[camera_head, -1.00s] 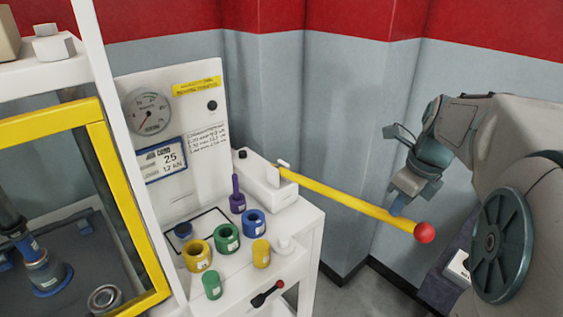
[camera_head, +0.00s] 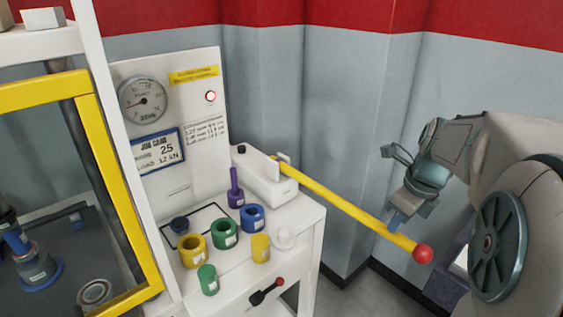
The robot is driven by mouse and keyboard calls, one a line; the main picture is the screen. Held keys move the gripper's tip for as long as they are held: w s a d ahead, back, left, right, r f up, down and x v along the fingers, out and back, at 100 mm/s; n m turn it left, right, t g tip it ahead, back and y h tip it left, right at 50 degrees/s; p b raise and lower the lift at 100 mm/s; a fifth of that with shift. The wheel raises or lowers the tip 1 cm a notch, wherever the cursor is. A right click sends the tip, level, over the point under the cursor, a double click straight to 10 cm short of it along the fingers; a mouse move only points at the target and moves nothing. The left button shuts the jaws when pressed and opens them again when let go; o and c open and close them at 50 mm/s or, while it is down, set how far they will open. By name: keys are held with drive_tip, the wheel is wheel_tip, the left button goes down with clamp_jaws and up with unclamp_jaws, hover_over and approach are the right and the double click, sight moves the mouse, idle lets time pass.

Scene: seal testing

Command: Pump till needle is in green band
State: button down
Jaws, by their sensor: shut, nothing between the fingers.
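The pump lever (camera_head: 350,209) is a long yellow bar with a red ball (camera_head: 422,253) at its end. It slants down to the right from the white pump block (camera_head: 264,180) on the bench. My gripper (camera_head: 394,220) is shut and empty, with its tips at the lever's upper side near the ball. I cannot tell whether they touch it. The round gauge (camera_head: 143,101) is on the white panel at the left. Its needle seems to point left, but a green band is too small to make out. A round lamp (camera_head: 211,96) right of the gauge is lit, with a red rim.
A job card (camera_head: 159,153) hangs under the gauge. Coloured rings, including a blue ring (camera_head: 252,218) and a yellow ring (camera_head: 193,250), stand on the white bench (camera_head: 310,225). A yellow-framed guard (camera_head: 125,190) is at the left. Grey wall panels stand behind the lever.

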sight(397, 233)
drive_tip(key=shift+s+f+b, duration=0.1)
drive_tip(key=shift+f+b, duration=1.6)
drive_tip(key=shift+f, duration=1.45)
drive_tip(key=shift+r, duration=0.15)
wheel_tip(397, 233, up, 13)
drive_tip(key=p, duration=1.2)
drive_tip(key=shift+w+r+p, duration=0.2)
drive_tip(key=shift+p, duration=0.1)
drive_tip(key=shift+a+f, duration=0.1)
drive_tip(key=shift+s+d+f+b, duration=0.1)
drive_tip(key=shift+s+f+b, duration=0.05)
drive_tip(key=shift+f+b, duration=2.65)
drive_tip(key=shift+s+d+f+b, duration=0.1)
drive_tip(key=shift+f+b, duration=1.6)
drive_tip(key=shift+f, duration=2.2)
